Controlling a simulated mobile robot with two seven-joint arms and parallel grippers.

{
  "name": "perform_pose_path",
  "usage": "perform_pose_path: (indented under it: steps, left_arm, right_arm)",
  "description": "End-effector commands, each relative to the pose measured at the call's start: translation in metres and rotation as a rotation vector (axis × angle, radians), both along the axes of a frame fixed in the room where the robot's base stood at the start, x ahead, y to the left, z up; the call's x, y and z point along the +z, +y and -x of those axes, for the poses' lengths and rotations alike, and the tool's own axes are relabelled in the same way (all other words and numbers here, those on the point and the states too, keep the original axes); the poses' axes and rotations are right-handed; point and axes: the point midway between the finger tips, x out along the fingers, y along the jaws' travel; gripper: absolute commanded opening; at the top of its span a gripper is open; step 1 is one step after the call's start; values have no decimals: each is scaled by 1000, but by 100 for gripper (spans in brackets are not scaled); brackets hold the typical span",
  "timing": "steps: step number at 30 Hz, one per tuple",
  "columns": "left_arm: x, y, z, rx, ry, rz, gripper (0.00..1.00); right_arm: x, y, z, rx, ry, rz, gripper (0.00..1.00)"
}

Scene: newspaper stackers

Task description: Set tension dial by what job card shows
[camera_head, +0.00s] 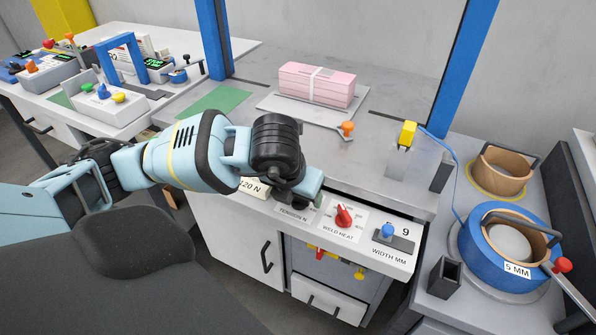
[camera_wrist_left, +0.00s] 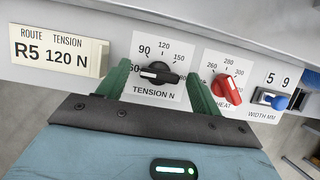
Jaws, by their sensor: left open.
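The job card (camera_wrist_left: 58,50) on the panel front reads ROUTE R5, TENSION 120 N; part of it shows in the head view (camera_head: 252,187). The black tension dial (camera_wrist_left: 160,74) is right of it, marked 90, 120 and 150 above, with other marks partly hidden. Its bar lies nearly level, with a pale line toward its left end, left of the 90. My left gripper (camera_wrist_left: 158,88) is open, its green fingers on either side of the dial, and I cannot tell whether they touch it. In the head view my left gripper (camera_head: 304,190) hides the dial. My right gripper is not in view.
The red weld heat knob (camera_wrist_left: 227,88) is close beside the right finger. The blue width slider (camera_wrist_left: 280,102) is farther right, near 9. Above the panel, a pink bundle (camera_head: 318,84) and an orange-knobbed lever (camera_head: 346,129) are on the grey bench. A blue strap reel (camera_head: 500,250) stands right.

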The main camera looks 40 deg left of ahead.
Motion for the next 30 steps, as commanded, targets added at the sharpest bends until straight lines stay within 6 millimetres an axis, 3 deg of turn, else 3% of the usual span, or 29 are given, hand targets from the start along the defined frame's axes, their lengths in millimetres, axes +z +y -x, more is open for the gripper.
perform_pose_path:
  steps: [4, 14, 23, 30]
  left_arm:
    - [0, 0, 0, 0, 0, 0, 63]
    - [0, 0, 0, 0, 1, 0, 21]
    - [0, 0, 1, -38, 2, 1, 21]
    - [-2, 2, 1, -174, 1, 0, 21]
  right_arm:
    - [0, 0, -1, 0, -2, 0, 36]
    - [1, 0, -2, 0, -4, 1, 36]
    - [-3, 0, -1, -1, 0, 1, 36]
    - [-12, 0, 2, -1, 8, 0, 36]
